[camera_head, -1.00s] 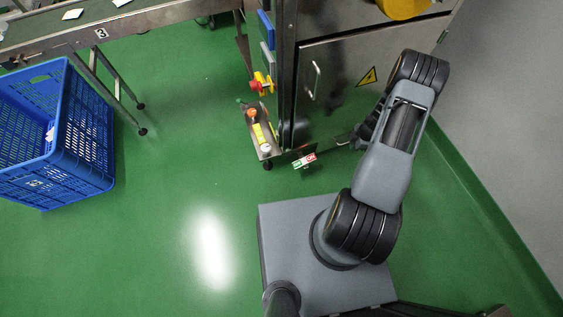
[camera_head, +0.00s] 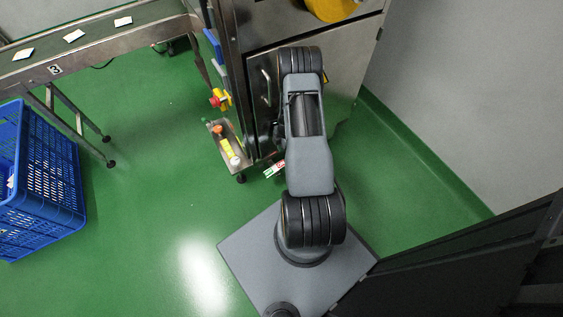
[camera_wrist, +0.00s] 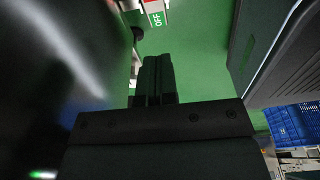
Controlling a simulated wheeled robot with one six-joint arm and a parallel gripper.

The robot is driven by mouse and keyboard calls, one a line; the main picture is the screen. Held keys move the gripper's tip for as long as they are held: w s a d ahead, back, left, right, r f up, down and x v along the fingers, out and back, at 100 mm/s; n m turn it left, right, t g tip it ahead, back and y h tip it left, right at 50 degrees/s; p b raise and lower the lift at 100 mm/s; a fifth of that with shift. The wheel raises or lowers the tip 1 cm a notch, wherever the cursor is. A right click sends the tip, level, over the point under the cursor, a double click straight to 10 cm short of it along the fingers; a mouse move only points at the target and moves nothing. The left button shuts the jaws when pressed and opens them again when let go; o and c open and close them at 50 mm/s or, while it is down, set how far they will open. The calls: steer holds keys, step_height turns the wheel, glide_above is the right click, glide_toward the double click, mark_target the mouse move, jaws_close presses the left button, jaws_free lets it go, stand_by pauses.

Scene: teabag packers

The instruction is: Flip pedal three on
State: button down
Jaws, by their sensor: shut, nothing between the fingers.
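The pedal (camera_head: 274,169), a small red and green rocker, sits low by the foot of the steel machine, left of my arm in the head view. In the wrist view the pedal (camera_wrist: 157,14) is cut by the top edge; its green half reads OFF, with red beside it. I cannot tell which way it is tipped. My gripper (camera_wrist: 156,62) is shut and empty, its fingertips pointing toward the pedal with a gap of green floor between. In the head view my arm hides the gripper.
The steel machine (camera_head: 345,70) stands right ahead, with a small tray (camera_head: 243,161) of items at its left corner. A conveyor (camera_head: 120,45) marked 3 is at the upper left, a blue crate (camera_head: 62,195) at the left. Green floor is clear between crate and base.

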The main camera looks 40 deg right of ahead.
steer(key=b, duration=0.5)
glide_above(281, 167)
step_height(281, 167, down, 12)
steer(key=shift+w+f, duration=0.1)
steer(key=shift+d+f, duration=0.25)
steer(key=shift+f, duration=0.5)
steer(key=shift+d, duration=0.25)
steer(key=shift+a, duration=0.2)
steer(key=shift+d+f+b, duration=0.4)
steer(key=shift+d+b, duration=0.05)
steer(key=shift+b, duration=0.75)
steer(key=f+b, duration=0.1)
steer(key=b, duration=0.1)
steer(key=d+b, duration=0.1)
steer(key=b, duration=0.1)
steer(key=shift+s+d+f, duration=0.2)
steer(key=shift+d+f, duration=0.05)
steer(key=shift+f, duration=0.15)
steer(key=shift+d+f+b, duration=0.1)
steer(key=shift+b, duration=0.35)
